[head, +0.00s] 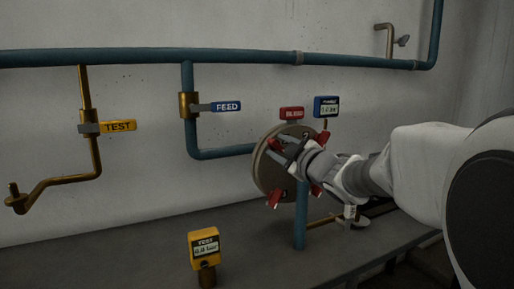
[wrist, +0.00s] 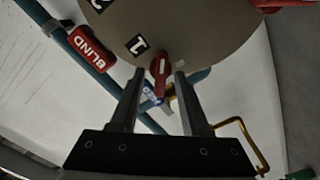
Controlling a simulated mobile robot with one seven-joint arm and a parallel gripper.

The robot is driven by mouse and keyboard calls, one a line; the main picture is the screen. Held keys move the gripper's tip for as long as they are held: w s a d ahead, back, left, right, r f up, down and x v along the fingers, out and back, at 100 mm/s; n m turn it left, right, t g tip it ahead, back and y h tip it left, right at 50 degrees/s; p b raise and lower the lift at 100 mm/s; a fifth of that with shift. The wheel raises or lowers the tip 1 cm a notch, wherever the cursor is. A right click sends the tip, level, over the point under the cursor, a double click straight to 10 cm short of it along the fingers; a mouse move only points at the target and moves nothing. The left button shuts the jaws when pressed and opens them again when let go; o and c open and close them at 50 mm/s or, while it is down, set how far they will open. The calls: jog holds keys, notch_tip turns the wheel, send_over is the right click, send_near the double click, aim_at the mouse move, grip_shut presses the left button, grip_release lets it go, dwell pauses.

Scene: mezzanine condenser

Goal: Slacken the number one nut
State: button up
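The number one nut (wrist: 160,66) is a red winged piece on a round tan flange disc (wrist: 195,28), beside a black label reading 1 (wrist: 137,44) in the wrist view. My gripper (wrist: 158,74) is open, its two dark fingers pointing at this nut, one on each side with gaps visible. I cannot tell how deep the fingertips reach around it. In the head view my gripper (head: 292,155) is in front of the disc (head: 262,178) and hides part of its face. Several red nuts show around the disc there; which is number one is unclear.
Blue pipe (head: 150,57) runs along the wall, with a blue FEED handle (head: 226,107) and yellow TEST handle (head: 118,126). A yellow gauge (head: 204,245) and blue gauge (head: 326,106) stand nearby. A brass pipe (wrist: 252,145) bends below the disc.

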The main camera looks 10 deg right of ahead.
jog(key=shift+s, duration=0.1)
jog(key=p+v, duration=0.3)
jog(key=v, duration=1.4)
jog(key=shift+p, duration=0.3)
jog(key=shift+d+r, duration=0.1)
